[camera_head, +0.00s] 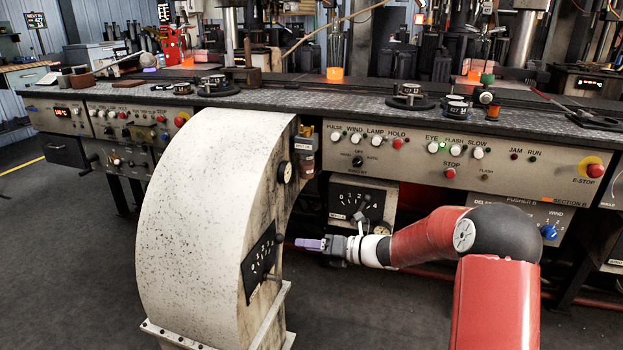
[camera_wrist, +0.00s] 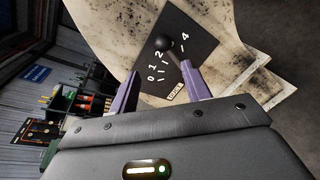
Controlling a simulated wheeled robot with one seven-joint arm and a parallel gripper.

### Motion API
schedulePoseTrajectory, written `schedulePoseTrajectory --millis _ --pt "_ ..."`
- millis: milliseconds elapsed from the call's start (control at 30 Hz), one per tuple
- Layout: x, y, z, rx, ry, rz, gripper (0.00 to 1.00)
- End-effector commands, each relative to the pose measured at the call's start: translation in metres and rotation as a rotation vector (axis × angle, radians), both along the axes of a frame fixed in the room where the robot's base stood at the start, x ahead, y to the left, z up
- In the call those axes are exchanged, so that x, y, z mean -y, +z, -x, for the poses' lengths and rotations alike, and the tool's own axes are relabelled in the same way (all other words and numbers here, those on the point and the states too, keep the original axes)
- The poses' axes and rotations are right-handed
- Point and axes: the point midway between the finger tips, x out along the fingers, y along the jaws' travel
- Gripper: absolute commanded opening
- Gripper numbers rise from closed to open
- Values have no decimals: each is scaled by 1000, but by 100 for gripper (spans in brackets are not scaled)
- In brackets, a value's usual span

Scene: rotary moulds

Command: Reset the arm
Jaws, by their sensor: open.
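My red and black arm reaches in from the lower right in the head view. My gripper (camera_head: 312,245) points left at the side of a large speckled cream housing (camera_head: 200,200). In the wrist view my gripper (camera_wrist: 158,90) has two purple fingers spread apart, open and empty. Beyond them is a black dial plate (camera_wrist: 165,72) marked 0, 1, 2 and 4. A lever with a dark round knob (camera_wrist: 165,43) stands up from the plate, between the fingers as seen there. The plate (camera_head: 259,262) also shows in the head view. I cannot tell whether the fingers touch the lever.
A long control bench (camera_head: 460,148) with buttons and an e-stop (camera_head: 595,170) runs behind the housing. A second dial panel (camera_head: 357,203) is just behind my gripper. Round black parts (camera_head: 411,97) stand on the bench top. The floor at front left is clear.

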Motion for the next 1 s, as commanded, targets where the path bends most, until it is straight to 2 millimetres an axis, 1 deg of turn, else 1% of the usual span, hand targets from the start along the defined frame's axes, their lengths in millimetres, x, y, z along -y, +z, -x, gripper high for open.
schedulePoseTrajectory --millis 33,67,167,200,267,300,367,400,467,500,567,600,667,700,800,900,1000 --pt "-4 10 11 56 40 56 48" --pt "-6 15 19 96 70 99 48" --pt "-11 33 56 280 209 288 48" --pt "-11 40 73 364 275 374 48" --pt "-9 48 100 494 383 500 48" --pt "-6 54 117 578 454 580 48" --pt "0 61 142 702 563 698 48" --pt "6 66 159 782 637 774 48" --pt "16 73 183 901 751 883 48" --pt "23 77 199 978 829 953 48" --pt "36 83 223 1088 949 1054 48" --pt "45 86 238 1159 1030 1118 48" --pt "59 91 260 1260 1155 1211 48" --pt "69 94 274 1324 1243 1270 48" --pt "94 100 307 1468 1463 1402 48" --pt "118 104 334 1577 1670 1505 48" --pt "136 105 353 1647 1841 1575 48"
